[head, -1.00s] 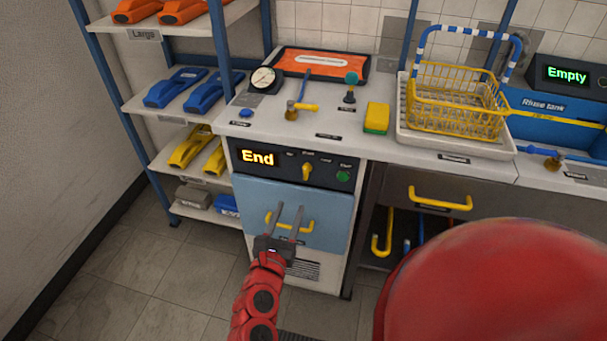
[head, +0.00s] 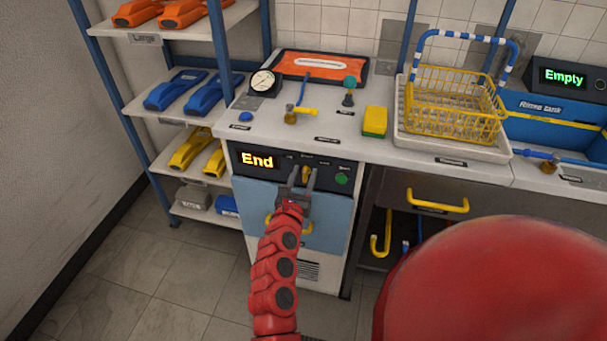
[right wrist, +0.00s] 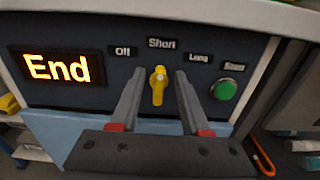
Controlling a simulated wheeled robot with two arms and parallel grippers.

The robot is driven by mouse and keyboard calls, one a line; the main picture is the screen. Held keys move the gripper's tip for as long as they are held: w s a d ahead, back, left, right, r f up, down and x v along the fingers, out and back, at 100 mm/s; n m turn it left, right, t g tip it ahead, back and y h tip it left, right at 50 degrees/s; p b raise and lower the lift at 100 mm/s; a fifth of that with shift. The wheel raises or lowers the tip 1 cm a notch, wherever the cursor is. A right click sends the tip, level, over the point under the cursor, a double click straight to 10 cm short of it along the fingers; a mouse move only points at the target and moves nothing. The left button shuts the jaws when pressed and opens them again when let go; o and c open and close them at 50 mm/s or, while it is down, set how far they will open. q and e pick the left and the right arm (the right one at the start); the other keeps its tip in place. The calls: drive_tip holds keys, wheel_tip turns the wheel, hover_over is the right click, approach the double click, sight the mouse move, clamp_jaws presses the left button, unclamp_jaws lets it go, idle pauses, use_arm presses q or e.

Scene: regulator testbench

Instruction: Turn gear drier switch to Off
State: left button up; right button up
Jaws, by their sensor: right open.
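The gear drier (head: 330,228) has a dark panel with a lit "End" display (head: 257,159). Its yellow switch (right wrist: 158,86) stands upright, pointing up at the "Short" label (right wrist: 161,43). The "Off" label (right wrist: 123,51) is to its left and "Long" (right wrist: 198,57) to its right. My right gripper (head: 303,176) is open in front of the panel. In the right wrist view its fingers stand on either side of the switch, with gaps showing between. My left gripper is not in view.
A green button (right wrist: 224,90) sits right of the switch. Below the panel is the drier's blue door with a yellow handle (head: 268,222). The counter above holds a gauge (head: 263,82), a yellow-green sponge (head: 375,121) and a yellow basket (head: 455,105). Shelves (head: 160,108) stand at left.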

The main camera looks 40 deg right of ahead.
clamp_jaws()
drive_tip(key=shift+n, duration=0.3)
idle(0.3)
drive_tip(key=n+p, duration=0.1)
drive_tip(key=n, duration=0.2)
drive_tip(key=n+p, duration=0.1)
drive_tip(key=n, duration=0.2)
drive_tip(key=n+p, duration=0.1)
drive_tip(key=n, duration=0.2)
drive_tip(key=shift+w+a+f+p, duration=0.1)
drive_tip(key=shift+w+a+p, duration=0.2)
drive_tip(key=shift+w+p, duration=0.1)
drive_tip(key=shift+n, duration=0.3)
unclamp_jaws()
drive_tip(key=shift+f, duration=0.1)
